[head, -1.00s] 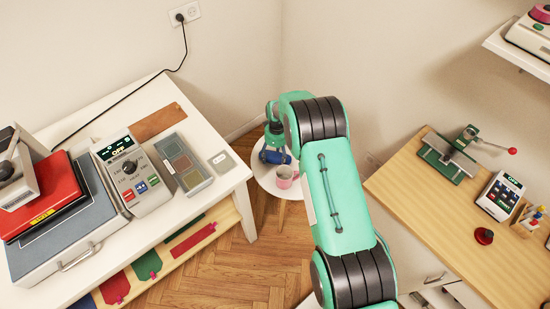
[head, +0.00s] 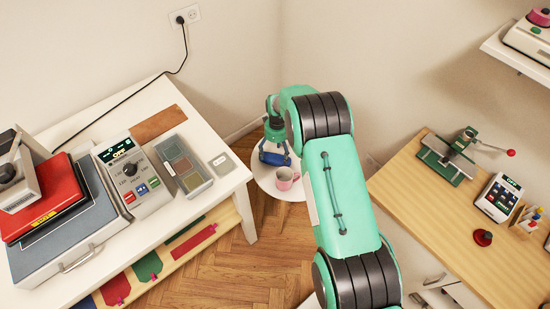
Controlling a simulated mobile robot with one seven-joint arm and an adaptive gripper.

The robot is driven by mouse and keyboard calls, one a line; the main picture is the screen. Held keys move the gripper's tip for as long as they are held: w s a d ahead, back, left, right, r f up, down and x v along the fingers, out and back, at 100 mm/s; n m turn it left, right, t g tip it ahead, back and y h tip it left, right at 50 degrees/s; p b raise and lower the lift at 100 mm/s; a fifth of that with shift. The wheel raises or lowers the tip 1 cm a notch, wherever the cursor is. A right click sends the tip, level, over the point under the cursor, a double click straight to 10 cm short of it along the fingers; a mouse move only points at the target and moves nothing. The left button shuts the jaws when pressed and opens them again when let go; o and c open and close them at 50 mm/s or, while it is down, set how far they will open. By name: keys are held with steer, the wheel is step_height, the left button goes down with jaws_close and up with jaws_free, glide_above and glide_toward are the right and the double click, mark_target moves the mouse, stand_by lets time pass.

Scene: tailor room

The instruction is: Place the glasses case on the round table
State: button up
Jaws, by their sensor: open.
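The small round white table (head: 264,178) stands in the corner between the two larger tables, partly hidden by my arm. A dark blue object (head: 272,158), which looks like the glasses case, is at the tabletop's back left. My gripper (head: 274,149) points down directly over this blue object and is open. At this size I cannot tell whether the fingers still touch it.
The white table (head: 228,190) at left carries a control box (head: 131,177) and a swatch tray (head: 183,164). A wooden workbench (head: 420,205) is at right.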

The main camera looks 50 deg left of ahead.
mark_target(276, 156)
step_height(276, 156, up, 8)
steer(key=p, duration=0.1)
steer(key=shift+w+a, duration=0.25)
steer(key=shift+w, duration=0.15)
stand_by(0.4)
steer(key=shift+r, duration=0.1)
stand_by(0.4)
